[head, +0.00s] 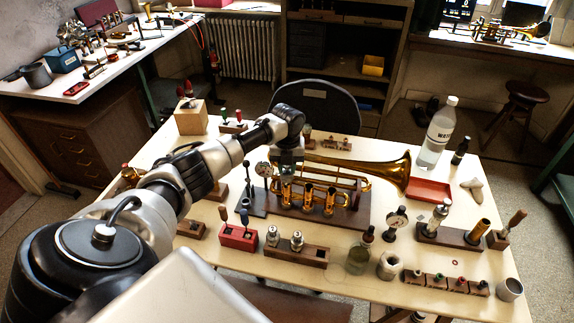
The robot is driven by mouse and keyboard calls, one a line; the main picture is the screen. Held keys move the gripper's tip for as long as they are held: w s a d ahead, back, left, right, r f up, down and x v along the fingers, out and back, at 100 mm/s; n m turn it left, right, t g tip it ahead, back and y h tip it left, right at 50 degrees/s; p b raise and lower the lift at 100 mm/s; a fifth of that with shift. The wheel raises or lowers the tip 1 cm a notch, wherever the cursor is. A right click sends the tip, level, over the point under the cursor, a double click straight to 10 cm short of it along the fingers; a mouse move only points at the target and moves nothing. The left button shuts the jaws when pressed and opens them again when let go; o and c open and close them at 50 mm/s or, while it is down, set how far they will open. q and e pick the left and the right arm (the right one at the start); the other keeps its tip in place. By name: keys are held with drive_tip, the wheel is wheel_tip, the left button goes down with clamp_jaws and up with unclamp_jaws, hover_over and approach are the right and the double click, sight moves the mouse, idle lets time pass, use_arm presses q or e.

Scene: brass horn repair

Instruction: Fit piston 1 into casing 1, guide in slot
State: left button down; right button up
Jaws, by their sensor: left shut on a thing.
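My left gripper (287,170) reaches in from the left and points down over the trumpet's casings. It is shut on piston 1, which is mostly hidden by the fingers and the casing top. The brass trumpet (385,164) lies on a dark wooden board (350,217) with its bell to the right. Its casings stand in a row; casing 1 (286,193) is the leftmost, right under the gripper. I cannot tell how deep the piston sits or where its guide points. Two other pistons (272,236) (297,241) stand upright in a wooden block (311,255). My right gripper is out of view.
A dial gauge (263,169) stands close left of the gripper. A red block with tools (238,237), glass jar (360,256), second gauge (397,220) and red tray (429,190) surround the board. A water bottle (437,135) stands at the back right.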

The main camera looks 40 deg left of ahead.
use_arm(q)
drive_tip(key=shift+f+b, duration=0.7)
drive_tip(key=shift+f, duration=0.35)
drive_tip(key=c, duration=0.8)
unclamp_jaws()
drive_tip(key=shift+r, duration=0.1)
drive_tip(key=shift+c, duration=0.2)
drive_tip(key=shift+r, duration=0.1)
wheel_tip(320, 180, up, 11)
drive_tip(key=shift+f+b, duration=0.2)
drive_tip(key=shift+b, duration=0.65)
